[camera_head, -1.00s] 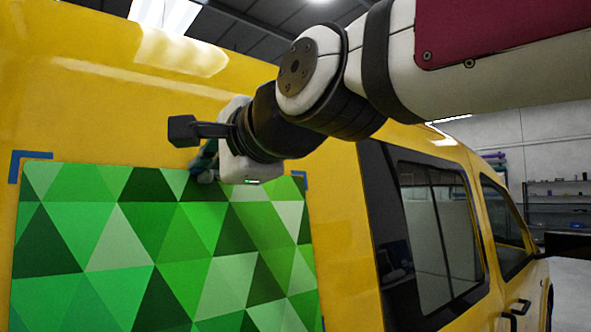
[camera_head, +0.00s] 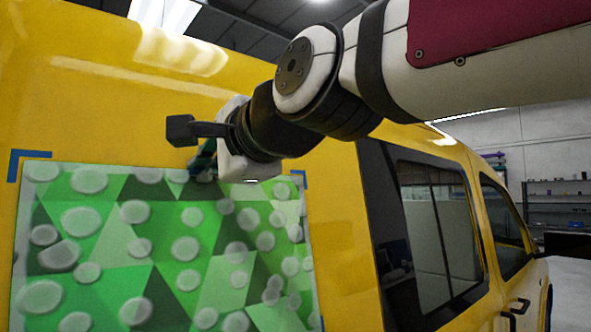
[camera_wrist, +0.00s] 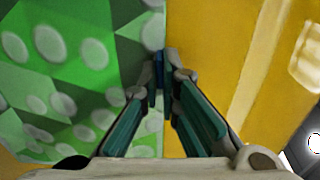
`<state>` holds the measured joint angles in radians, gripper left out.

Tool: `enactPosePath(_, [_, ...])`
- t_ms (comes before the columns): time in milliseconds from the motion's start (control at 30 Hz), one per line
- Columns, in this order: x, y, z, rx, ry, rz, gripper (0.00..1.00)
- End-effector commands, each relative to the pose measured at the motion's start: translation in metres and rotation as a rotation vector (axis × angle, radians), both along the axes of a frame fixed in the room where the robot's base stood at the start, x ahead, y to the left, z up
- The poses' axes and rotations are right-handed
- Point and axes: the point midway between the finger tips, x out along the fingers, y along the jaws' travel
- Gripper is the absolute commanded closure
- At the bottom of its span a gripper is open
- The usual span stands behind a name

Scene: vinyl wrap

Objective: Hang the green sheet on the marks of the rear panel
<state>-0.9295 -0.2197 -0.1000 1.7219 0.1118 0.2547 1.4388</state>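The green sheet (camera_head: 137,240), patterned with triangles and covered in pale round spots like bubbles, lies against the yellow rear panel (camera_head: 100,105). Its lower edge is cut off in the head view. A blue corner mark (camera_head: 14,165) shows by its top left corner and another blue mark (camera_head: 299,179) by its top right corner. My gripper (camera_head: 201,166) is at the sheet's upper edge, right of the middle. In the wrist view, the fingertips close around a small blue piece (camera_wrist: 158,72) at the edge of the green sheet (camera_wrist: 70,60); their contact is partly hidden.
The yellow vehicle's side with dark windows (camera_head: 433,230) continues to the right. Shelving (camera_head: 558,205) stands far back at the right. The panel above the sheet is bare.

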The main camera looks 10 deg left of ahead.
Motion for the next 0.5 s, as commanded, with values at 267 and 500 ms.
enactPosePath(267, [0.0002, 0.0004, -0.0003, 0.000, 0.000, 0.000, 1.00])
enactPosePath(500, [0.0002, 0.0004, -0.0003, 0.000, 0.000, 0.000, 0.94])
